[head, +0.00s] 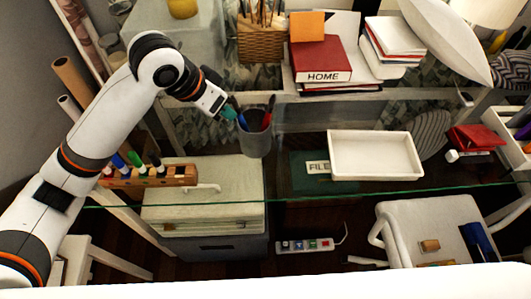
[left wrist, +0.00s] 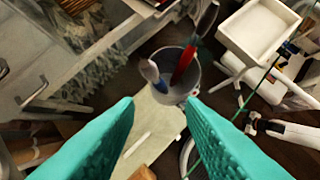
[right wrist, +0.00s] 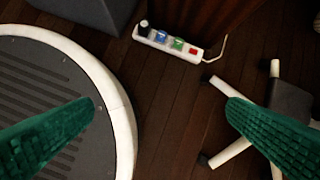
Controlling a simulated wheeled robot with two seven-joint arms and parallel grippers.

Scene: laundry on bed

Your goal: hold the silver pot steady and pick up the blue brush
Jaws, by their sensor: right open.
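The silver pot (head: 254,141) stands upright on the glass desk in the head view, and it also shows in the left wrist view (left wrist: 182,91). A blue brush (head: 239,112) leans in it towards the left, beside a red-handled item (head: 268,112); the blue brush shows in the left wrist view (left wrist: 155,76) too. My left gripper (head: 229,113) is by the pot's upper left rim. In the left wrist view its teal fingers (left wrist: 161,103) are apart and empty, with the pot beyond their tips. My right gripper (right wrist: 160,102) is open and empty above the floor, outside the head view.
A wooden pen block (head: 150,176) stands left of the pot, and a white tray (head: 375,157) stands to its right. A wicker basket (head: 262,42) and a red book (head: 320,62) are behind. A power strip (right wrist: 168,42) and chair legs are below my right gripper.

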